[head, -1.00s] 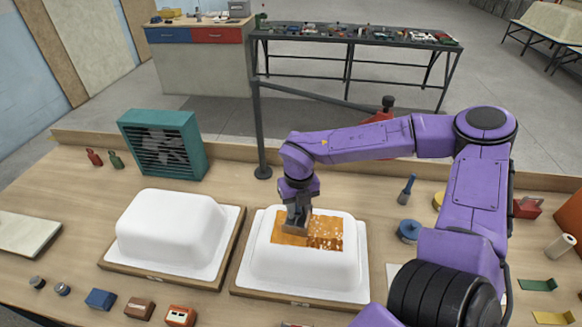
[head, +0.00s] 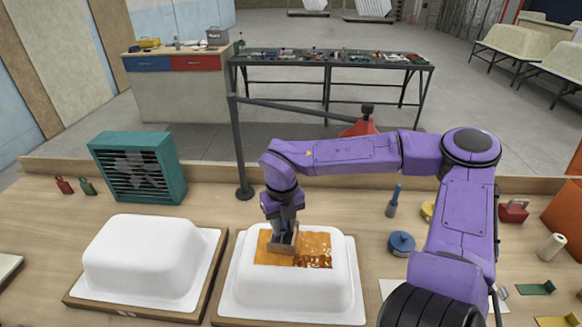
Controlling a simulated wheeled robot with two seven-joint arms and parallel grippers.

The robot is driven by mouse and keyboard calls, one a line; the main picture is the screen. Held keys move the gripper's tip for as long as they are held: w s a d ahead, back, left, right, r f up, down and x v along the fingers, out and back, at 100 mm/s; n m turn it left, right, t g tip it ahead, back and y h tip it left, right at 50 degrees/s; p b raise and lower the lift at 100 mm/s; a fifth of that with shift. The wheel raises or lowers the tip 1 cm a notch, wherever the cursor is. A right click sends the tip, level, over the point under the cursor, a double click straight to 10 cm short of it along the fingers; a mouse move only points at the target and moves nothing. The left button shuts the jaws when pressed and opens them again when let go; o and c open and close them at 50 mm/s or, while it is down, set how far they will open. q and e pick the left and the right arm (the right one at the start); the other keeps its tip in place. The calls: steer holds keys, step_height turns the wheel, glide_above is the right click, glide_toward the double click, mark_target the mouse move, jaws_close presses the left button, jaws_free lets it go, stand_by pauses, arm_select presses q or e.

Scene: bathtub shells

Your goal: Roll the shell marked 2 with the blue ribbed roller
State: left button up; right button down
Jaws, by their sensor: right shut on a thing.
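Two upturned white bathtub shells lie on wooden boards on the bench: a left shell (head: 142,258) and a right shell (head: 290,291). I cannot read a number on either. The right shell has an amber, glossy resin patch (head: 312,249) on its top, with pale specks on its right part. My right gripper (head: 282,240), on the purple arm, points down at the left half of this patch. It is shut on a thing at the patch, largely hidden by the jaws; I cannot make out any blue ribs. My left gripper is not in view.
A teal fan (head: 138,167) stands behind the left shell. A grey post (head: 240,150) rises behind the right shell. A blue round tin (head: 401,243), a blue-handled brush (head: 394,200) and a red object (head: 514,211) lie to the right. Small red and green bottles (head: 87,186) stand far left.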

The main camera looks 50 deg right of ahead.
steer(key=shift+w+a+f, duration=0.2)
steer(key=shift+a, duration=0.05)
steer(key=shift+w+a+f+b, duration=0.1)
steer(key=shift+w+b, duration=0.1)
steer(key=shift+b, duration=0.2)
steer(key=shift+w+a+b, duration=0.7)
steer(key=shift+w+a, duration=0.1)
steer(key=shift+w, duration=0.2)
steer(key=shift+w+a, duration=0.2)
steer(key=shift+a, duration=0.05)
steer(key=shift+w+a+b, duration=0.45)
steer(key=shift+w+a, duration=0.2)
steer(key=shift+w, duration=0.3)
steer(key=shift+w+a+r, duration=0.2)
steer(key=shift+w+a, duration=0.8)
steer(key=shift+w, duration=0.2)
arm_select(q)
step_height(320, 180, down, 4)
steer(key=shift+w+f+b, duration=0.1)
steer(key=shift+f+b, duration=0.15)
steer(key=shift+b, duration=0.05)
arm_select(e)
steer(key=w+a, duration=0.5)
steer(key=w, duration=0.1)
steer(key=shift+w+a+f, duration=0.15)
steer(key=shift+w+a, duration=0.05)
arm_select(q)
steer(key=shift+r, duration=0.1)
